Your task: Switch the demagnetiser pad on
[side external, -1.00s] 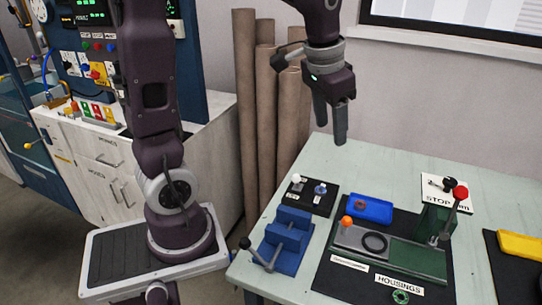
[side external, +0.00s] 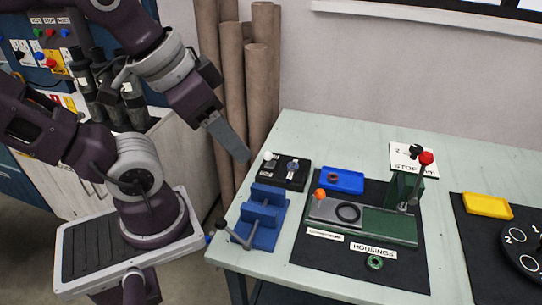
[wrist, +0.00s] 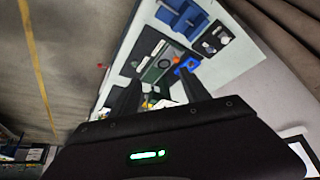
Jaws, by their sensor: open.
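No readable label names the demagnetiser pad. One candidate is a small black plate (side external: 284,172) with a white knob and a blue-grey knob, at the table's back left. Another is a grey-topped green fixture (side external: 362,217) with a black ring, an orange knob (side external: 320,193) and a red-balled lever (side external: 426,158). My gripper (side external: 242,157) is in the air left of and above the black plate, pointing down to the right, touching nothing. In the wrist view my gripper (wrist: 160,94) has its two fingers apart and empty, with the black plate (wrist: 220,36) beyond them.
A blue vise (side external: 262,219) stands in front of the black plate. A yellow tray (side external: 487,206) lies right. Brown tubes (side external: 232,75) stand behind my gripper.

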